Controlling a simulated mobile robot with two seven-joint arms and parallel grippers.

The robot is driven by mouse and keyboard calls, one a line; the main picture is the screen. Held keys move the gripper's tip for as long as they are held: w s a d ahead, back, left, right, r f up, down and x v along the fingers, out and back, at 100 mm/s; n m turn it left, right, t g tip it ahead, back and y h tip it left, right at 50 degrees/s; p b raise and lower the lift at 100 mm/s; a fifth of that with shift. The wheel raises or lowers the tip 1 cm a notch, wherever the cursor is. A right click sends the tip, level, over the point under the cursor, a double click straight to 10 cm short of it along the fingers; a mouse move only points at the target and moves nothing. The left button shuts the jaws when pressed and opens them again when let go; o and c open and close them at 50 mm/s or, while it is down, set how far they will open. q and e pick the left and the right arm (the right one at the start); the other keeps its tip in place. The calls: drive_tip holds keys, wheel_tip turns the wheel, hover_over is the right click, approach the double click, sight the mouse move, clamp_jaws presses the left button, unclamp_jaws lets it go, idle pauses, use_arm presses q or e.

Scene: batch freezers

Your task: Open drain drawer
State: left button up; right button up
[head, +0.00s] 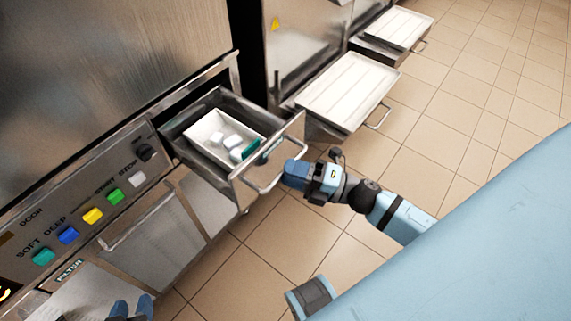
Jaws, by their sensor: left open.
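A steel drawer (246,103) is pulled out of the machine. A white tray (199,131) in it holds a few small white and green items. My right gripper (291,173) is at the outer side of its bar handle (262,190). Whether its fingers close on the bar cannot be told. My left gripper (131,309) is open at the bottom left edge, partly cut off, in front of a steel surface below the FILTER label (69,271). No label reading drain is legible, so I cannot tell which drawer is the drain drawer.
The control panel (75,215) has teal, blue, yellow, green and white buttons and a dark knob. Neighbouring machines have white ribbed trays (345,88) (398,27) sticking out over drawer fronts with handles. The tiled floor (470,110) is clear at the right.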

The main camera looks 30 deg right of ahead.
drive_tip(key=v, duration=1.2)
